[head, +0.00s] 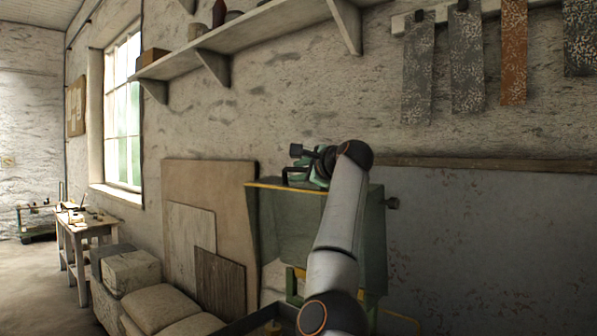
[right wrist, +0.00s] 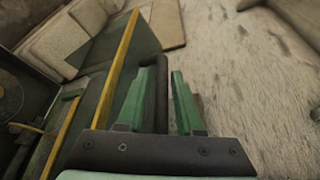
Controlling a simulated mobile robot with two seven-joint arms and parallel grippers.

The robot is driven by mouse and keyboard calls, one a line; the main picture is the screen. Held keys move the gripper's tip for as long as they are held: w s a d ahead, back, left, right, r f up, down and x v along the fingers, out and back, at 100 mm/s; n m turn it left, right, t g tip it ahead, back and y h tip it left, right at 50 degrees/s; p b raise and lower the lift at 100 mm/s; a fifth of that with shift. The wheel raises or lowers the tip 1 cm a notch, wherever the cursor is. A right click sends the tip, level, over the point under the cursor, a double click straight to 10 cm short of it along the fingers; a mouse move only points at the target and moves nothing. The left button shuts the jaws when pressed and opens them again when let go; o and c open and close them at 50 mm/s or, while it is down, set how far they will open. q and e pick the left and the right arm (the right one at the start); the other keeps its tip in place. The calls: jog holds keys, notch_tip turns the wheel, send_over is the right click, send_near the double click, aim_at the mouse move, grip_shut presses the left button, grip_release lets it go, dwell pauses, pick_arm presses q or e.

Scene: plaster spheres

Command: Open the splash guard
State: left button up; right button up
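The splash guard (head: 290,222) is a green sheet-metal hood with a yellow top edge, standing against the wall in the head view. In the right wrist view its yellow edge (right wrist: 118,62) runs up on the left. My right gripper (head: 305,172) is at its top edge, beside a black handle (head: 289,172). In the right wrist view, a dark bar (right wrist: 162,95), apparently this handle, lies between the two green fingers of my right gripper (right wrist: 164,74). The fingers stand apart, and I cannot tell whether they touch it. My left gripper is not in view.
A shelf (head: 250,35) and hanging strips (head: 418,70) are on the wall above. Boards (head: 208,190) lean behind the guard on the left, with stone blocks (head: 130,270) in front. A grey panel (head: 490,250) covers the wall at right.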

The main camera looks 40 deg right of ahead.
jog(key=shift+o, duration=0.7)
jog(key=shift+s, duration=0.15)
jog(key=shift+s+a+b, duration=0.1)
jog(key=shift+s+b, duration=0.2)
jog(key=b+v, duration=0.3)
jog(key=v, duration=0.8)
jog(key=shift+s+r+b, duration=0.15)
jog(key=shift+s+b, duration=0.2)
jog(key=shift+a, duration=0.1)
